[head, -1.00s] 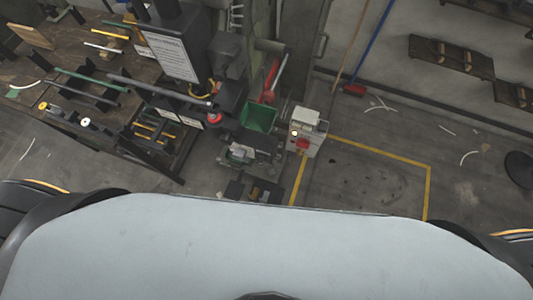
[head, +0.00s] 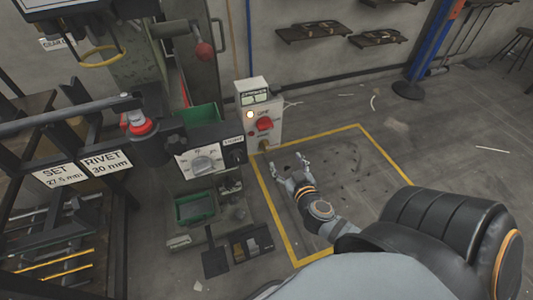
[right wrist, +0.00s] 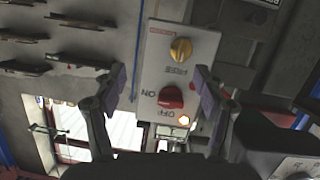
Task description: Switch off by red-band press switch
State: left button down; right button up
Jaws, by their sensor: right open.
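A white switch box (head: 272,108) stands beside the press, with a red rotary knob (head: 265,124) and a glowing lamp (head: 250,114) on its face. In the right wrist view the red knob (right wrist: 171,98) sits between the upside-down ON and OFF markings, near the lit lamp (right wrist: 184,121); a yellow knob (right wrist: 180,49) is on the same face. My right gripper (head: 290,168) is open and empty, low and to the right of the box, its fingers towards it. In the wrist view the fingers (right wrist: 160,78) frame the box face, apart from it. My left gripper is out of view.
A green bin (head: 197,208) is below the panel. Yellow floor lines (head: 385,155) mark a clear floor area on the right. Shelves (head: 312,32) hang on the back wall.

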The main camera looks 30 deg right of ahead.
aim_at(267, 128)
jog(key=a+r+m+t+b, duration=0.1)
jog(key=a+r+t+b, duration=0.25)
jog(key=r, duration=0.45)
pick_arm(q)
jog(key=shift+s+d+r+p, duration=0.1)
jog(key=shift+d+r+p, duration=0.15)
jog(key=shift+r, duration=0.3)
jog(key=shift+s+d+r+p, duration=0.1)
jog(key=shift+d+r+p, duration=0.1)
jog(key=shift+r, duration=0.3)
pick_arm(e)
jog(key=shift+g, duration=0.25)
jog(key=x, duration=1)
jog(key=shift+f, duration=0.1)
jog(key=c, duration=1.2)
